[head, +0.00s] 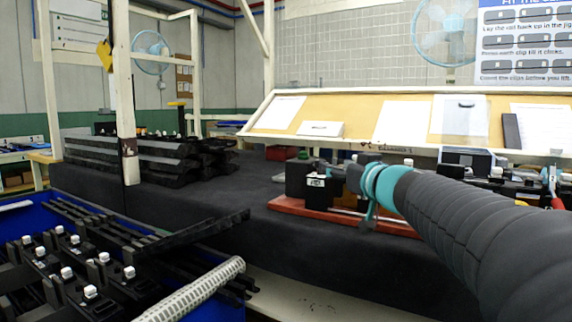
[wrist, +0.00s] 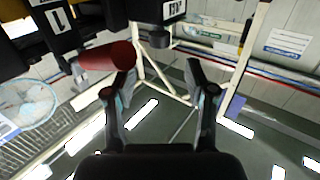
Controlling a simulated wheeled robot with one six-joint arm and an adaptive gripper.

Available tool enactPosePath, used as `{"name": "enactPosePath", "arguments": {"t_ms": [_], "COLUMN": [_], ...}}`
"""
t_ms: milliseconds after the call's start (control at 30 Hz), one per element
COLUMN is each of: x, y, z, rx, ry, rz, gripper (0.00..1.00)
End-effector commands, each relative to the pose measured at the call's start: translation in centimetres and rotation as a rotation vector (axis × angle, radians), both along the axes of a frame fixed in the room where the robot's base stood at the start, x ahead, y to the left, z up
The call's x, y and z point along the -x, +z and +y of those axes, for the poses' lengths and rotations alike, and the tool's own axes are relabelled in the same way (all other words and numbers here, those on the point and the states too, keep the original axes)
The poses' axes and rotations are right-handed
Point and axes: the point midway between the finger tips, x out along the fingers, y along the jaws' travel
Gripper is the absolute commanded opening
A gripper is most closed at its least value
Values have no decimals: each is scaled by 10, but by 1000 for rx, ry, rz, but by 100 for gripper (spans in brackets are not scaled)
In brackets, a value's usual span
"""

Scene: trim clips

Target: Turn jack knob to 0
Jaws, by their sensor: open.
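The jack is a black block (head: 300,180) with a small white label, on a red base (head: 288,206) at the bench's front edge in the head view. In the wrist view, which looks up toward the ceiling, a short dark round knob (wrist: 159,38) hangs under a black labelled block (wrist: 185,10). My gripper (wrist: 160,72) is open and empty. The knob lies beyond its fingertips, roughly between them in the picture, with no visible contact. The knob's pointer and setting cannot be read. In the head view my arm and wrist hide part of the jack.
A red cylinder (wrist: 105,57) sits close to the left finger in the wrist view. A blue bin (head: 205,306) of black clipped trim stands front left. Stacked black trim (head: 150,160) lies on the dark bench (head: 255,225). A slanted board (head: 360,120) with papers stands behind.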

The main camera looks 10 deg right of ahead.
Motion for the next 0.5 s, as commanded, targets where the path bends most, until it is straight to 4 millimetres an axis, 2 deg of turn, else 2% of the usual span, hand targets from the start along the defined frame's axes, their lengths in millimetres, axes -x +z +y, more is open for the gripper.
{"name": "enactPosePath", "arguments": {"t_ms": [200, 500], "x": [-39, -69], "y": [-1, 0], "z": [12, 21], "rx": [0, 1], "ry": [2, -1], "rz": [1, 0], "gripper": [55, 55]}}
